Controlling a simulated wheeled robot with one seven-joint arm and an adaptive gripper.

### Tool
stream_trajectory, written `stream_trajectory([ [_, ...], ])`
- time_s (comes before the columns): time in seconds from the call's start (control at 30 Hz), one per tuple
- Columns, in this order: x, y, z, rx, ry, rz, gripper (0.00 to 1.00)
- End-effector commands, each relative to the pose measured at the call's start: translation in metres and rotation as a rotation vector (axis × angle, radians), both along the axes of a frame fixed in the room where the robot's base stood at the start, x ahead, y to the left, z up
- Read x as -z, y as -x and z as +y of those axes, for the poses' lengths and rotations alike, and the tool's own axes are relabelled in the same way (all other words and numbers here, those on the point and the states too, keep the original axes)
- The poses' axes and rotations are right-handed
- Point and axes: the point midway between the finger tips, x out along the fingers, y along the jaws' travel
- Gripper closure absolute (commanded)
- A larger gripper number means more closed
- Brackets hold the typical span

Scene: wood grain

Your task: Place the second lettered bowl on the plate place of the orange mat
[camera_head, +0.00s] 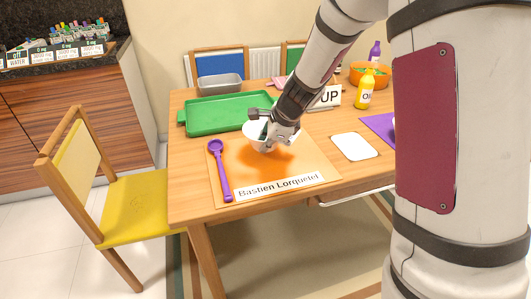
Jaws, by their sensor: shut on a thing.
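The orange mat (307,175) lies on the near part of the table, with a name card reading "Bastien Lorquetel" (278,187) along its front edge. A white bowl (256,139) is at the mat's far edge, over an orange plate-like patch (262,161). My gripper (270,140) comes down from the upper right and is shut on the bowl. It hides part of the bowl, and no lettering shows on it. I cannot tell whether the bowl touches the mat.
A purple spoon (221,172) lies on the mat's left. A green tray (205,119) and a grey pan (220,85) are behind. A white card (355,147), yellow bottle (365,92) and orange bowl (382,77) are to the right. A yellow chair (135,202) stands left.

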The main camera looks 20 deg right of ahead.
Motion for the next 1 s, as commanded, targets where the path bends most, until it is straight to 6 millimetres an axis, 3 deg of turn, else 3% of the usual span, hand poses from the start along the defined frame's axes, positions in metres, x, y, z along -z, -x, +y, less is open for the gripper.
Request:
stream_trajectory([
  [0.23, 0.033, 0.0, -0.001, 0.001, 0.0, 0.003, 1.0],
  [0.63, 0.036, 0.0, -0.001, 0.001, 0.0, 0.0, 1.0],
  [0.73, 0.036, 0.001, 0.0, 0.001, 0.0, 0.001, 0.73],
  [1.0, 0.036, 0.001, -0.001, 0.001, 0.0, 0.001, 0.71],
])
